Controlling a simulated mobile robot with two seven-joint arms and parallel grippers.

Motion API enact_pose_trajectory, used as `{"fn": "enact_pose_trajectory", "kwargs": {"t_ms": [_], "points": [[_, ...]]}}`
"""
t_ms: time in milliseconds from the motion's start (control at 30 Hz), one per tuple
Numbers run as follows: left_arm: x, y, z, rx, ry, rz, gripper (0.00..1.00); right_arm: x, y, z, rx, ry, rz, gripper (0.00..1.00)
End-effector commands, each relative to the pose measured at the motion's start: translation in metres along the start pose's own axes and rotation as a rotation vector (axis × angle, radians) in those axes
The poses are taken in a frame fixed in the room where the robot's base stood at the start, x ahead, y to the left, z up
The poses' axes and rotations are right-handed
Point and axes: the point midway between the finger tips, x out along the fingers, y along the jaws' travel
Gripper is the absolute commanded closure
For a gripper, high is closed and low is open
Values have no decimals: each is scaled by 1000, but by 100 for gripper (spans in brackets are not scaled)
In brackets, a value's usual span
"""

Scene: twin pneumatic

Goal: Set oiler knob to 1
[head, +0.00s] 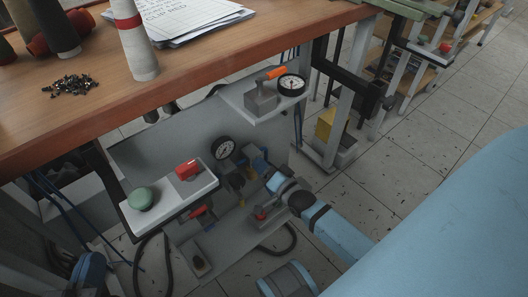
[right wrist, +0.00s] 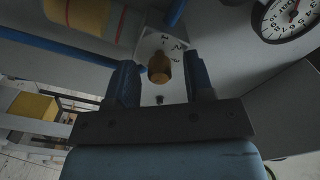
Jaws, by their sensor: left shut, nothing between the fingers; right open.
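The oiler knob is a small brass-coloured knob (right wrist: 159,68) in the right wrist view, in front of a white plate (right wrist: 165,42) with numerals on it. I cannot tell which numeral the knob points to. My right gripper (right wrist: 161,66) is open, with one blue finger on each side of the knob; gaps show between the knob and both fingers. In the head view my right gripper (head: 257,166) reaches in under the table, and the knob is hard to make out there. My left gripper (head: 92,268) is at the lower left, dim and partly cut off, shut and empty, away from the knob.
A shelf with a green button (head: 140,198) and a red switch (head: 187,170) is on the left. The wooden tabletop (head: 200,80) overhangs the units. Blue tubes (right wrist: 50,42) run beside the knob.

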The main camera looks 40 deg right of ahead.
Motion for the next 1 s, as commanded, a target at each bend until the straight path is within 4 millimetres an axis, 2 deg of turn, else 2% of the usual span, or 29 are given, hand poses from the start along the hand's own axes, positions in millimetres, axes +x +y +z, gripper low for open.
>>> {"fn": "enact_pose_trajectory", "kwargs": {"t_ms": [233,267,400,467,767,1000], "points": [[0,0,0,0,-3,0,100,1,0,0,0,0,0,52],[0,0,0,0,-3,0,100,1,0,0,0,0,0,56],[0,0,0,0,-3,0,100,1,0,0,0,0,0,89],[0,0,0,0,-2,0,100,1,0,0,0,0,0,100],[0,1,-8,2,16,-1,100,0,-1,-1,-26,0,1,100],[-3,5,-35,1,101,-11,100,1,-4,-3,-146,-1,2,100]]}}
